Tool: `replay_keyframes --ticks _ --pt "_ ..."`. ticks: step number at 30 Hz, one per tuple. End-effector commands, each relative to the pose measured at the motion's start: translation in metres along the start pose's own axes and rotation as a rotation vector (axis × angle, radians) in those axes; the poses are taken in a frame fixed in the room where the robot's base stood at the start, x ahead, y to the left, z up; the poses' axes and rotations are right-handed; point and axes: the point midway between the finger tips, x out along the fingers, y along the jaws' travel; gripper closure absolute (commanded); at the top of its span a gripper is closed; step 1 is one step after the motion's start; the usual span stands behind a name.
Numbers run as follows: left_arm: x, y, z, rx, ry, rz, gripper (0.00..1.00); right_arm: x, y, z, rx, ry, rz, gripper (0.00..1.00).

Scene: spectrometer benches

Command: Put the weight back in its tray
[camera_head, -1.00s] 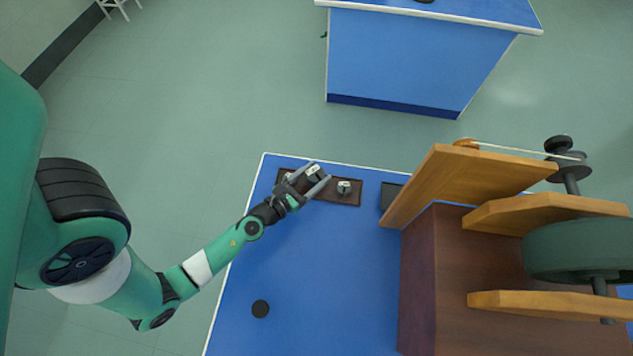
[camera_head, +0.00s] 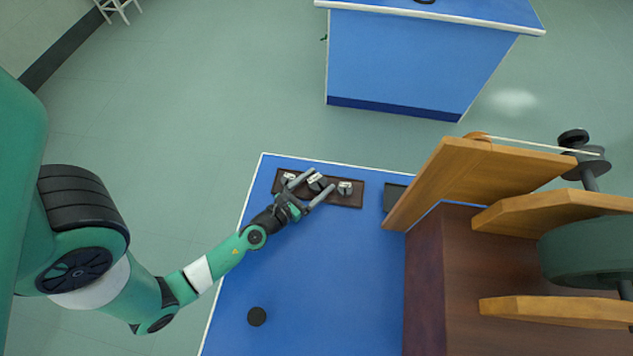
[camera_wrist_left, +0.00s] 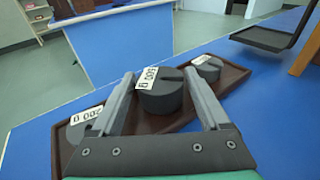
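The brown tray (camera_head: 345,200) lies at the back left of the blue bench and holds three dark weights with white labels. The middle weight (camera_head: 314,181) sits between the open fingers of my left gripper (camera_head: 323,186). In the left wrist view this weight (camera_wrist_left: 160,99), labelled 500 g, stands upright in the tray, with gaps to the fingers. The left weight (camera_head: 289,178), labelled 200 g, shows partly behind a finger in the left wrist view (camera_wrist_left: 85,122). The right weight (camera_head: 344,187) sits at the tray's right. My right gripper is not in view.
A dark shallow tray (camera_head: 394,197) lies right of the brown tray. A large wooden apparatus (camera_head: 455,260) fills the bench's right side. The bench middle (camera_head: 320,270) is clear. Another blue bench (camera_head: 410,60) stands beyond.

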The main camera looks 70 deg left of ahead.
Motion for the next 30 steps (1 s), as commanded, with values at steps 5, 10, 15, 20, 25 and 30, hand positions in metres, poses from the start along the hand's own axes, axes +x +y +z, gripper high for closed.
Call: replay_keyframes --ticks 5,10,15,20,25,30 --pt "0.0 0.0 0.001 0.0 0.0 0.0 0.21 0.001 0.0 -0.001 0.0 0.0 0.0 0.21" --pt "-0.014 0.0 0.001 0.0 0.002 -0.001 0.21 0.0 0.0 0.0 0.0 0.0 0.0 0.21" --pt "-0.057 0.0 -0.002 0.001 0.005 -0.002 0.21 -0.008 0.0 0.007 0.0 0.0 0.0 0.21" --pt "-0.102 -0.001 -0.001 0.002 0.006 -0.006 0.21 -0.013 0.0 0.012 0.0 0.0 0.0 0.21" --pt "-0.114 -0.003 0.005 -0.001 0.0 -0.008 0.21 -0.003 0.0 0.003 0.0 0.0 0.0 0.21" --pt "-0.12 0.0 0.004 0.001 0.001 -0.002 0.21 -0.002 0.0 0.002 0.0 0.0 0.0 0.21"
